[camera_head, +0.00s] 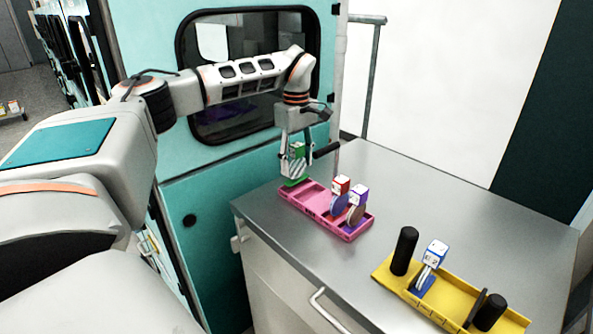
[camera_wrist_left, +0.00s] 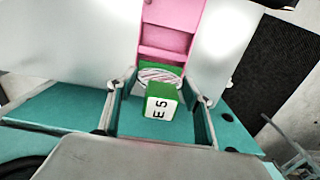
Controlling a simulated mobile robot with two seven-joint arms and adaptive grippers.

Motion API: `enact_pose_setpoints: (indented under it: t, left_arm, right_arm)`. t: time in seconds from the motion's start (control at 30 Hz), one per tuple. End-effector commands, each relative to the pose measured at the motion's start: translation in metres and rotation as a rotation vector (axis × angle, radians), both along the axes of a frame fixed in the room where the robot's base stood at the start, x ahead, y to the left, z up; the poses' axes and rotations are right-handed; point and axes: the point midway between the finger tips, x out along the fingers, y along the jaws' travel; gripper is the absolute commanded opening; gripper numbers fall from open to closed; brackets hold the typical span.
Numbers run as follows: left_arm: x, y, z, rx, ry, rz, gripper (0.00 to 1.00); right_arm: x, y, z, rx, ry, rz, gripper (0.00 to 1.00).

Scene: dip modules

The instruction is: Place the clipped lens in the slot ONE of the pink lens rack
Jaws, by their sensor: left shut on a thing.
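My left gripper (camera_head: 295,172) is shut on the green lens clip (camera_head: 297,150). In the left wrist view the green clip (camera_wrist_left: 163,103) has a white label reading "E 5", with a pale striped lens (camera_wrist_left: 160,76) behind it. The pink lens rack (camera_head: 308,200) lies on the metal counter. The held lens is at the rack's far-left end; whether it touches the rack I cannot tell. In the wrist view the rack (camera_wrist_left: 168,38) runs away beyond the lens. A red-clipped lens (camera_head: 340,205) and a purple-clipped lens (camera_head: 356,213) stand upright in its nearer half. Slot numbers are not readable.
A yellow rack (camera_head: 432,307) stands at the front right, with a blue-clipped lens (camera_head: 434,255) and black cylinders (camera_head: 404,251). The metal counter (camera_head: 440,195) is clear behind both racks. A teal cabinet (camera_head: 225,175) stands close behind my left arm.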

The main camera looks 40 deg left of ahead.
Motion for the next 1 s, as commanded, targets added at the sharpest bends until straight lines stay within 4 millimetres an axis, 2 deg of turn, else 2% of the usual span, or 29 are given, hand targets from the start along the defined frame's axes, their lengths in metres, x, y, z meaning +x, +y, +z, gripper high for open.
enact_pose_setpoints:
  t: [0.2, 0.6, 0.63, 0.67, 1.0]
  left_arm:
    - [-0.001, 0.000, -0.029, -0.001, 0.003, 0.001, 0.29]
    - [0.000, 0.000, -0.034, 0.000, 0.001, 0.001, 0.29]
    - [0.000, 0.000, -0.034, 0.000, 0.001, 0.001, 0.58]
    - [0.000, 0.000, -0.034, 0.000, 0.001, 0.001, 0.66]
    - [0.000, 0.000, -0.033, 0.000, 0.001, 0.001, 0.67]
  right_arm:
    - [0.001, -0.003, 0.001, -0.005, -0.001, 0.000, 0.38]
    - [0.001, -0.002, 0.001, -0.002, -0.001, -0.006, 0.38]
    - [0.001, -0.002, 0.001, -0.001, -0.001, -0.007, 0.38]
    - [0.001, -0.002, 0.001, 0.000, -0.001, -0.007, 0.38]
    - [0.001, 0.000, 0.001, 0.004, 0.000, -0.009, 0.38]
